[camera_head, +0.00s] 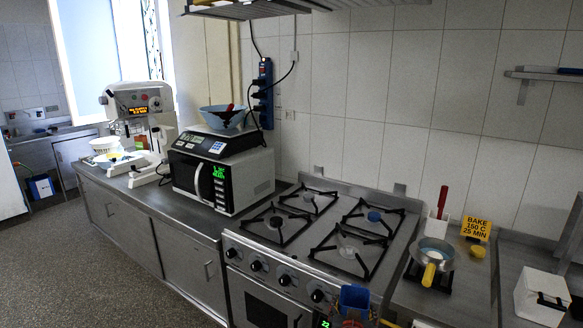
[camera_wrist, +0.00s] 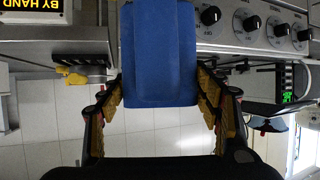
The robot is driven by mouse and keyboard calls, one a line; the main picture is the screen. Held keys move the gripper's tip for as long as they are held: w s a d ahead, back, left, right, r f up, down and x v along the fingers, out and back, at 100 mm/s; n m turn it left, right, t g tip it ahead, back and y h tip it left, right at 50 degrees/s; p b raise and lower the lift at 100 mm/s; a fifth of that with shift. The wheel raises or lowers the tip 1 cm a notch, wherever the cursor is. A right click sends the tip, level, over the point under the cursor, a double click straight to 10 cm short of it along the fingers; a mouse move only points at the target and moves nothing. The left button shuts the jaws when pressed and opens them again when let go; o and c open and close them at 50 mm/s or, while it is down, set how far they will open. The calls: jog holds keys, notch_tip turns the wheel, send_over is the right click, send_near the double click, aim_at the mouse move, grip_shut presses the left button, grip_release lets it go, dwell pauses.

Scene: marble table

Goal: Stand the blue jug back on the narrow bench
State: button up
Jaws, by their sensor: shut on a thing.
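The blue jug (camera_head: 353,298) shows at the bottom of the head view, in front of the stove's right end. It fills the top middle of the wrist view (camera_wrist: 160,50). My gripper (camera_wrist: 161,88) is shut on it, with yellow finger pads on both sides. In the head view, part of my gripper shows around the jug at the lower edge. The jug's lower part is hidden there. The narrow steel bench (camera_head: 400,297) to the right of the stove may be the one named; I cannot tell for sure.
A stove (camera_head: 318,248) with several burners stands left of the bench. A pan (camera_head: 435,252) with a yellow handle, a white holder (camera_head: 437,227), a yellow sign (camera_head: 476,229) and a white box (camera_head: 541,297) occupy the right side. A microwave (camera_head: 222,182) stands further left.

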jog(key=shift+s+d+f, duration=0.2)
jog(key=shift+d+f, duration=0.2)
jog(key=shift+f, duration=0.1)
jog(key=shift+s+d+f+p, duration=0.1)
jog(key=shift+d+f+p, duration=0.05)
jog(key=shift+d+p, duration=0.15)
jog(key=shift+d, duration=0.15)
